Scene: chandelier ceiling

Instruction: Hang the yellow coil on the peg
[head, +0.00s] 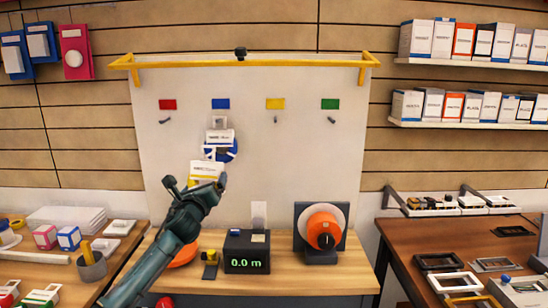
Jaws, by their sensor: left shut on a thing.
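My left gripper (197,186) is raised in front of the white board and is shut on the yellow coil (207,170), which shows a white label face. Much of the coil is hidden by the gripper. The coil is just below a blue coil (228,155) that hangs under the blue label (220,104). The peg under the yellow label (275,104) is bare (276,120), to the right of and above the held coil. My right gripper is not in view.
Bare pegs also show under the red label (167,104) and green label (330,104). A yellow rail (250,64) crosses the board top. Below stand a meter box reading 0.0 m (246,262) and an orange reel (324,229). The board's right half is clear.

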